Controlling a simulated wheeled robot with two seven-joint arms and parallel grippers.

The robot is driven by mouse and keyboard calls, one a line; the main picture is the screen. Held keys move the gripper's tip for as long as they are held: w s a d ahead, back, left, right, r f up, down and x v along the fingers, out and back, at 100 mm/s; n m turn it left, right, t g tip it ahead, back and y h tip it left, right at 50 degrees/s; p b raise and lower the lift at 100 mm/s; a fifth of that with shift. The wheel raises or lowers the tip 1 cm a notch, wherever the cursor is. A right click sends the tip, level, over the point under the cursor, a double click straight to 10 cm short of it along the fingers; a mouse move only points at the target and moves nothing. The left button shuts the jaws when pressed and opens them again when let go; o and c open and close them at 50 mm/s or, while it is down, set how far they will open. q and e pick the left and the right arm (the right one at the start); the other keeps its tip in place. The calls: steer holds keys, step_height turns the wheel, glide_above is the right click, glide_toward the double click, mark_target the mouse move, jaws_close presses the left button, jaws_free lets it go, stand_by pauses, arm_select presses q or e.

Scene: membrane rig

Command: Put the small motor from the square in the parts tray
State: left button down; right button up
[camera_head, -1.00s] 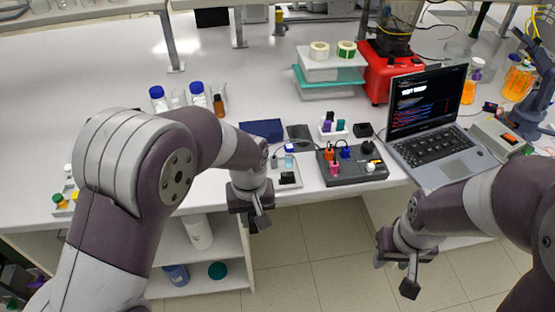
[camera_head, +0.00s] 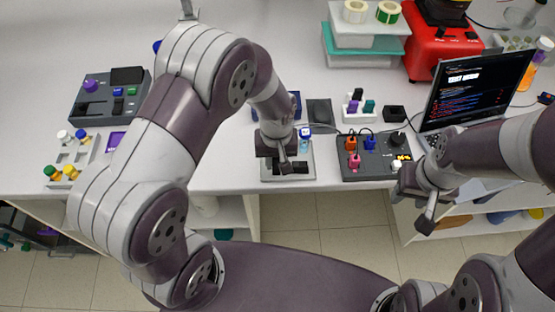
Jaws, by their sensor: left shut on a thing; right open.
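My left gripper (camera_head: 284,164) is low over the grey plate with black patches (camera_head: 302,175) near the table's front edge. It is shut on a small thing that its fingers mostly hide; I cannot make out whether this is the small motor. A flat dark square (camera_head: 320,112) lies behind and to the right, with nothing visible on it. A blue tray (camera_head: 291,103), perhaps the parts tray, is behind the gripper, partly hidden by my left arm. My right gripper (camera_head: 427,211) is open and empty, in front of the table edge at the right.
A dark box with plugs and a knob (camera_head: 375,172) stands right of the plate. A white rack (camera_head: 358,116), a small black block (camera_head: 395,114) and a laptop (camera_head: 462,95) are further right. At left are a control box (camera_head: 100,105) and a bottle tray (camera_head: 80,157).

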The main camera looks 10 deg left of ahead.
mark_target(277, 159)
arm_select(q)
steer(key=f, duration=0.1)
steer(key=w+f, duration=0.1)
steer(key=shift+f, duration=0.4)
steer(key=shift+s, duration=0.4)
steer(key=c, duration=1.3)
jaws_free()
steer(key=shift+o, duration=0.5)
steer(key=shift+w+f, duration=0.1)
steer(key=shift+w, duration=0.1)
arm_select(e)
steer(key=shift+w+f, duration=0.1)
steer(key=shift+w, duration=0.25)
arm_select(q)
steer(key=shift+r, duration=0.2)
step_height(277, 159, up, 12)
steer(key=shift+s+f+b, duration=0.1)
steer(key=shift+f+b, duration=0.1)
steer(key=shift+b, duration=0.45)
steer(key=s+a+r+m+t, duration=0.1)
steer(key=s+a+m, duration=0.2)
steer(key=s+a, duration=0.4)
steer(key=shift+s+a, duration=0.15)
steer(key=shift+s, duration=0.6)
arm_select(e)
steer(key=shift+s+f, duration=0.1)
steer(key=shift+f, duration=0.5)
